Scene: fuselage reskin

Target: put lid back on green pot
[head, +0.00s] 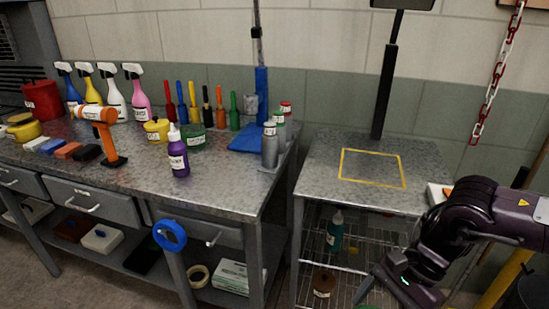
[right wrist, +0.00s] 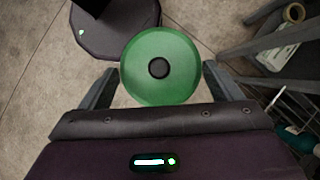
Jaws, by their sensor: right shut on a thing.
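The green pot (head: 193,138) stands on the left bench, right of the yellow pot; its top looks dark and open, without a lid. The round green lid (right wrist: 160,80) with a black knob (right wrist: 159,68) lies between the two fingers of my right gripper (right wrist: 157,84), which is shut on it. In the head view my right gripper (head: 380,291) hangs low at the bottom right, in front of the wire shelf, far from the pot. A sliver of green at the bottom edge there is likely the lid. My left gripper is not in view.
A purple bottle (head: 178,152) stands just in front of the green pot. Coloured screwdrivers (head: 207,107) stand behind it, with a blue stand (head: 247,138) and grey canisters (head: 270,147) to its right. The right table (head: 325,168) has a clear yellow-outlined square.

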